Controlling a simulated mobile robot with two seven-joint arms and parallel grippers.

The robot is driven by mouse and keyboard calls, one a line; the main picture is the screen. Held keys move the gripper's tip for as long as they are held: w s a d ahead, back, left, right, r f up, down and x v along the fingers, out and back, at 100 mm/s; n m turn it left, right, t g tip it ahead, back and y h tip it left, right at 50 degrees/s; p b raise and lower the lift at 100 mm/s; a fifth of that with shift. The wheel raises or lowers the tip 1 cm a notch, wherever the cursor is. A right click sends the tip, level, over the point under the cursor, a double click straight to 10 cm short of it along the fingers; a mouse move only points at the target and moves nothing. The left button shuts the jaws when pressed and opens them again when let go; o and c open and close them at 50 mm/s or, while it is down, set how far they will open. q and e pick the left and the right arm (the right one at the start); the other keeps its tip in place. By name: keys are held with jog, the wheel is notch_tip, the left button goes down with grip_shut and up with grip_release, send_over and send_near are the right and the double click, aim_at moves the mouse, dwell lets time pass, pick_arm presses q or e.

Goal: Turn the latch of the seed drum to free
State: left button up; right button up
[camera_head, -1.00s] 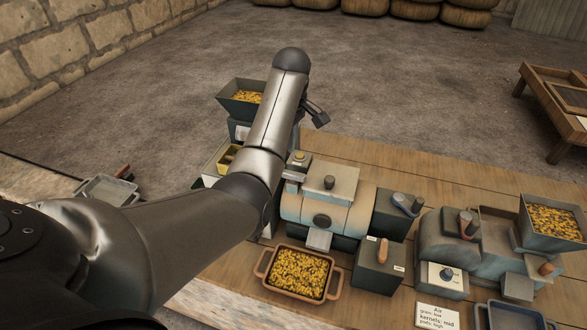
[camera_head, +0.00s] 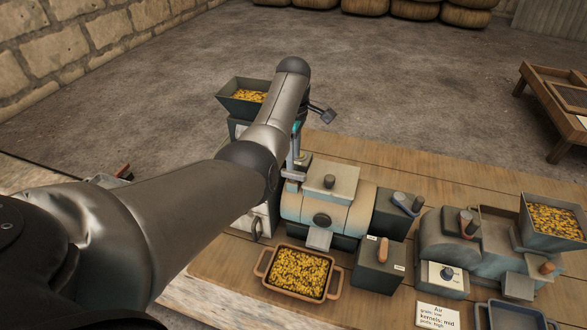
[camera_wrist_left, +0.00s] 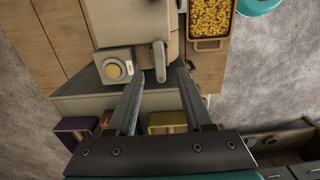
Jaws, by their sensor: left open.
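The seed drum, a cream and orange rounded housing (camera_head: 345,212), stands on the wooden bench. A grey lever on its left end, which looks like the latch (camera_head: 292,175), shows beside my arm. In the left wrist view this lever (camera_wrist_left: 159,62) lies between the spread fingertips of my left gripper (camera_wrist_left: 157,76), with gaps on both sides. The gripper is open and holds nothing. My forearm hides most of the gripper in the head view, where a finger (camera_head: 296,150) shows just above the lever. My right gripper is not in view.
A yellow round button on a grey box (camera_wrist_left: 116,71) is close left of the lever. A pan of kernels (camera_head: 262,272) stands in front of the drum. A grey box with an orange-handled lever (camera_head: 379,265) and a second machine (camera_head: 445,240) stand to the right.

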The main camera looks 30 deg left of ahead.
aim_at(294, 172)
pick_arm(q)
notch_tip(294, 172, down, 5)
jog(key=shift+b, duration=0.45)
grip_shut()
dwell(0.4)
